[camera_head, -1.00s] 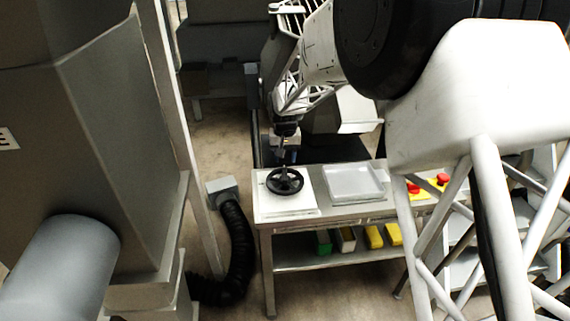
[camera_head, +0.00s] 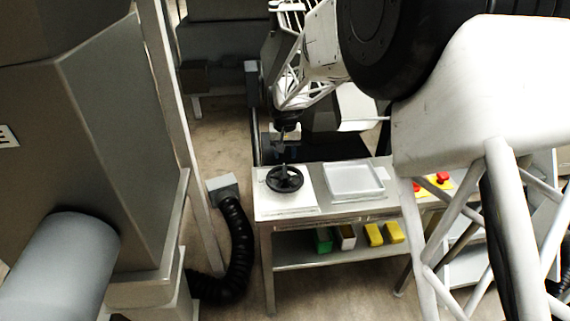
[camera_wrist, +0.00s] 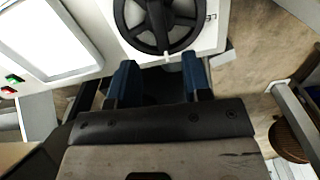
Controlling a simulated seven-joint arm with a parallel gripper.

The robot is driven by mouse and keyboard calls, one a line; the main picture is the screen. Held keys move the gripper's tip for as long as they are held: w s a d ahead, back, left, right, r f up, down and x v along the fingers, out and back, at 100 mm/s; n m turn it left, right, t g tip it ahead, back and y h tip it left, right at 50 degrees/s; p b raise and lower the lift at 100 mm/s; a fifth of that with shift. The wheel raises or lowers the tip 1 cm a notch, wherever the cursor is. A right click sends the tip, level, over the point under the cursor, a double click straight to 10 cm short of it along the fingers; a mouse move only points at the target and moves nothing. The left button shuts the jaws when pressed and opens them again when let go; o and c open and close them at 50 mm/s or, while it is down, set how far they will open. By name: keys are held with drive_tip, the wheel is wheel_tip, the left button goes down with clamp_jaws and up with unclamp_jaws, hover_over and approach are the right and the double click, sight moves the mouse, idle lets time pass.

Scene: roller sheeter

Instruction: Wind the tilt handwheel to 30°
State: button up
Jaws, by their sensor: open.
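The black tilt handwheel (camera_head: 285,179) lies on a white panel (camera_head: 284,205) at the left end of the bench. In the wrist view the handwheel (camera_wrist: 158,22) is at the top centre, partly cut off by the frame edge, with a small white mark at its near rim. My gripper (camera_wrist: 158,80) is open and empty, its two blue fingers spread just short of the wheel's near rim in that view. In the head view my gripper (camera_head: 284,150) is above and behind the wheel, small and hard to make out. I cannot read the wheel's angle.
A pale tray (camera_head: 354,181) sits right of the wheel. Red buttons on yellow plates (camera_head: 443,179) are farther right. Yellow boxes (camera_head: 374,234) and a green one stand on the lower shelf. A black hose (camera_head: 238,240) runs left of the bench.

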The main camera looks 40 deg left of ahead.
sight(285, 171)
drive_tip(key=shift+f, duration=0.1)
drive_tip(key=shift+f, duration=3.8)
clamp_jaws()
